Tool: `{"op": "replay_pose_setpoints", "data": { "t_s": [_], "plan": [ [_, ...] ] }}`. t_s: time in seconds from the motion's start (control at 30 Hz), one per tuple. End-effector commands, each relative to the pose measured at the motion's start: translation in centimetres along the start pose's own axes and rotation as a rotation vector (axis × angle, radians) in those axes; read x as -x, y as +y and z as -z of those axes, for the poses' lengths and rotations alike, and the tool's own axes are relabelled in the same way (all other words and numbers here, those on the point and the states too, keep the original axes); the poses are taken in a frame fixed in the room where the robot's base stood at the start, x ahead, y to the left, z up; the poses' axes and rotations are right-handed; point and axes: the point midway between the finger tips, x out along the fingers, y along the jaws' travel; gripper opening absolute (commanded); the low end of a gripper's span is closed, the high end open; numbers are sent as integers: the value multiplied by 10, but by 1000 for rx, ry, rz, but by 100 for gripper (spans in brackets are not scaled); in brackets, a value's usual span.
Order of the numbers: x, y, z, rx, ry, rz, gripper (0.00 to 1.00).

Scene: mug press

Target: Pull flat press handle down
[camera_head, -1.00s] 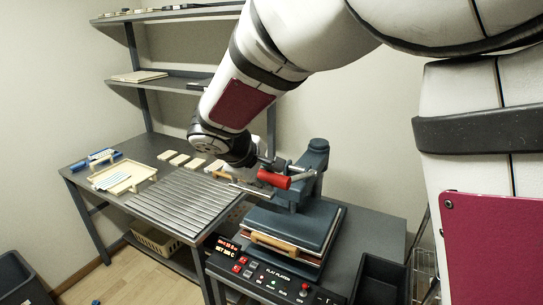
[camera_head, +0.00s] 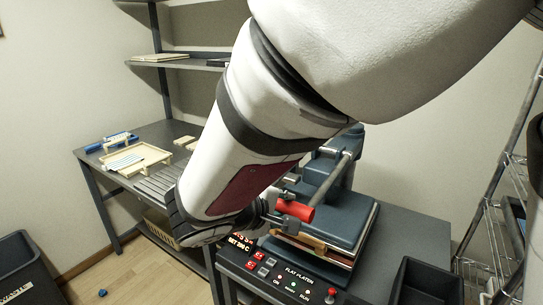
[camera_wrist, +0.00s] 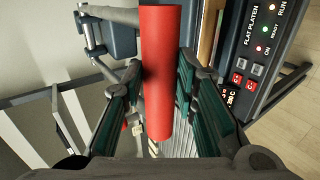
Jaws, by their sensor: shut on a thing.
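The flat press (camera_head: 345,218) is dark blue-grey and stands on the table to the right of my forearm. Its lever ends in a red handle (camera_head: 295,210), with metal rods sloping down from the press's rear post to it. The handle hangs in front of the press, near the wooden front grip (camera_head: 300,238) of the platen. My gripper (camera_head: 278,210) is at the red handle, partly hidden by my arm. In the wrist view, the red handle (camera_wrist: 162,70) lies lengthwise between the two green-padded fingers, and my gripper (camera_wrist: 158,75) is shut on it.
A control panel (camera_head: 285,275) with lit buttons runs along the press's front edge. A dark bin (camera_head: 428,283) is at the right, with a wire rack (camera_head: 490,235) beyond it. Trays (camera_head: 135,160) lie on the back table. A waste bin (camera_head: 30,270) stands at lower left.

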Motion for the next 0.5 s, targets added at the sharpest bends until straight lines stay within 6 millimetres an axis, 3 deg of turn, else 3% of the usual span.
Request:
{"op": "replay_pose_setpoints", "data": {
  "t_s": [0.1,0.5],
  "plan": [
    [-7,-13,-2,4,-4,17,0],
    [-10,-17,-3,7,-9,20,0]
  ]
}}
